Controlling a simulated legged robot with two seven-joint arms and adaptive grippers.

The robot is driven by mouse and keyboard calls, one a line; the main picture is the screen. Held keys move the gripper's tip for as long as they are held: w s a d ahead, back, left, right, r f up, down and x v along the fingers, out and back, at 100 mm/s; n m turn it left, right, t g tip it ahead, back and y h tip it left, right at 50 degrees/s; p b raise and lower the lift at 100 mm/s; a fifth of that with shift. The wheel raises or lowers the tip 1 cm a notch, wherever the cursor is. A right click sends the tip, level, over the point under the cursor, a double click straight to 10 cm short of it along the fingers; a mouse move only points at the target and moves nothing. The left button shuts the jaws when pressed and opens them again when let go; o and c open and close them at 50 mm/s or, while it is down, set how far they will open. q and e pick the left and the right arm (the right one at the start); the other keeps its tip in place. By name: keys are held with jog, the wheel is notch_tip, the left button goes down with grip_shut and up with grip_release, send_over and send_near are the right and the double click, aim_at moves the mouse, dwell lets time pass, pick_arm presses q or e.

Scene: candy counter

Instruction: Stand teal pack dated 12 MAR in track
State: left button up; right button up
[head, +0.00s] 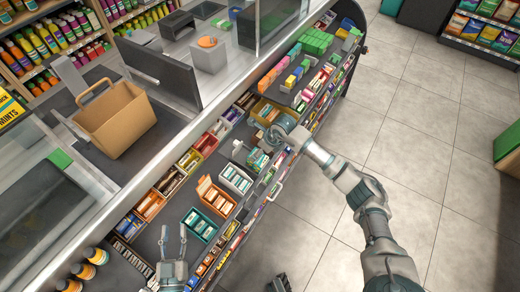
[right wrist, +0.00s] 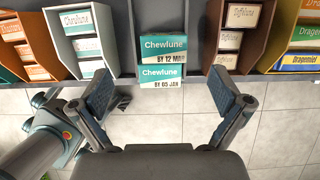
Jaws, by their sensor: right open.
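I cannot tell whether the two touch, or make out the track itself. My right gripper (right wrist: 168,98) is open and empty, one finger on each side below the packs, apart from them. In the head view it is over the candy counter, partly hidden by its arm. My left gripper (head: 173,236) is open and empty above the grey counter at the bottom.
An orange box (head: 215,195) and a teal box (head: 199,224) stand on the counter. A paper bag (head: 115,120) is farther back. The tiled floor (head: 420,150) is clear on the right.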

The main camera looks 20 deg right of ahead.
jog(key=shift+r, duration=0.1)
jog(key=v, duration=1.1)
jog(key=shift+s+d+r, duration=0.15)
jog(key=shift+s+r, duration=0.05)
jog(key=shift+r, duration=0.1)
